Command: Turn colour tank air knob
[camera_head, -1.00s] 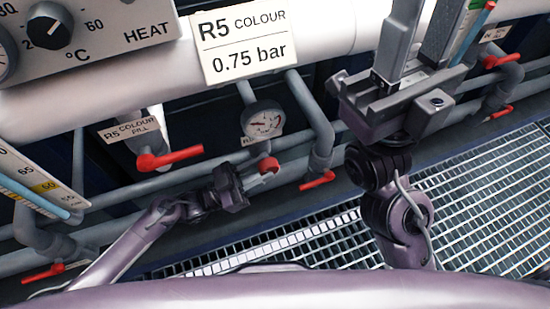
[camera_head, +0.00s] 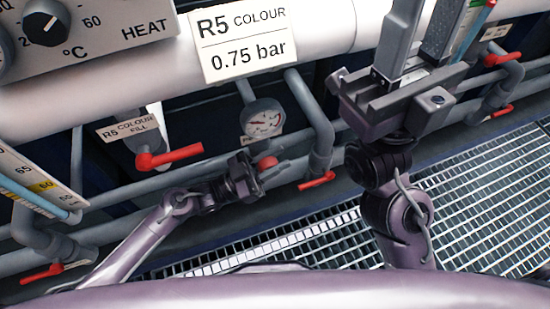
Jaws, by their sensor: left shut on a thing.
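The red air knob (camera_head: 266,162) sits below a round pressure gauge (camera_head: 262,118) on the pipework, under the "R5 COLOUR 0.75 bar" sign (camera_head: 242,40). My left gripper (camera_head: 262,172) is at the knob and shut on it; its dark body hides part of the knob. The gauge's needle is too small to read exactly. My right gripper (camera_head: 398,50) is raised at the upper right, large and close to the camera, away from the knob.
A red-handled valve (camera_head: 168,157) by the "R5 COLOUR FILL" label is left of the gauge. Another red lever (camera_head: 317,180) lies close right of my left gripper. A heat dial panel (camera_head: 85,28) is upper left. Metal grating (camera_head: 480,190) covers the floor.

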